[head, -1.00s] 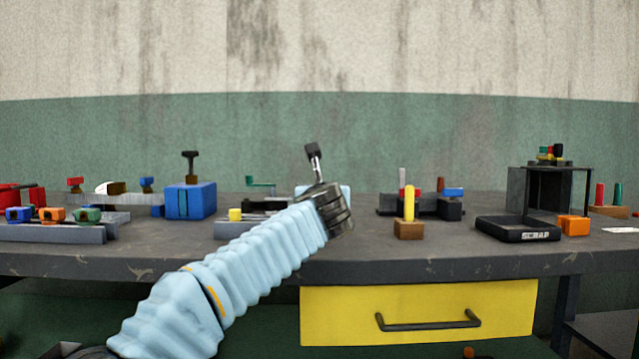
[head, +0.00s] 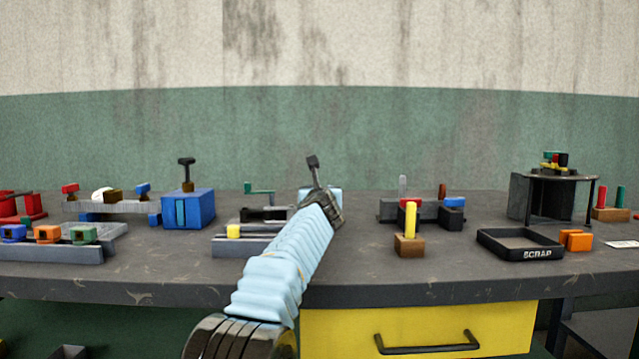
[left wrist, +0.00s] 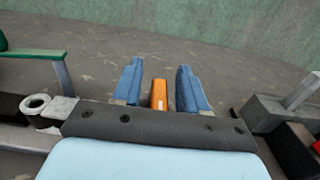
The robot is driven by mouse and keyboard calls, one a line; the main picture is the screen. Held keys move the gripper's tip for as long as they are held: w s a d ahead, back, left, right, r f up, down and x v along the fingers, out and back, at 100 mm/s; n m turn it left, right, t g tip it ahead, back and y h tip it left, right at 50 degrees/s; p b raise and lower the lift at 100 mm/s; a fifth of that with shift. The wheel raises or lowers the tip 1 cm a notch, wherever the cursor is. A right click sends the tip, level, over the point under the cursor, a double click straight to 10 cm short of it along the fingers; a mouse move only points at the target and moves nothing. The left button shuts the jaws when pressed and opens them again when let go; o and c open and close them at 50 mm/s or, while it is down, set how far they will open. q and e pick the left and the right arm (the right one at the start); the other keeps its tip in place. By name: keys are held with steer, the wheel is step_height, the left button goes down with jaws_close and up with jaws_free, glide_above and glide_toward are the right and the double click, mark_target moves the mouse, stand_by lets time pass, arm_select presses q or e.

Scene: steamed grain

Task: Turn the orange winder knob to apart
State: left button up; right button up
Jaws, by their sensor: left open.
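In the left wrist view a small upright orange piece, which looks like the winder knob (left wrist: 159,96), stands between the two blue fingers of my left gripper (left wrist: 160,66). The fingers are open, one on each side of it, with a narrow gap showing on both sides. The lower part of the knob and its mount are hidden behind the dark gripper body. In the head view my left arm reaches forward over the bench middle, and its wrist hides the knob and fingers. My right gripper is in neither view.
A green-handled crank (head: 258,187) stands left of my wrist, with a blue box (head: 188,209) farther left. To the right are a yellow peg (head: 411,219) in a wooden block, a black scrap tray (head: 482,239) and an orange block (head: 577,240). Bare bench lies in front.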

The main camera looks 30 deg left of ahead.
arm_select(q)
steer(key=shift+w+a, duration=0.1)
steer(key=shift+w, duration=0.05)
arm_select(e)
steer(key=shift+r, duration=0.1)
arm_select(q)
steer(key=shift+c, duration=0.3)
jaws_close()
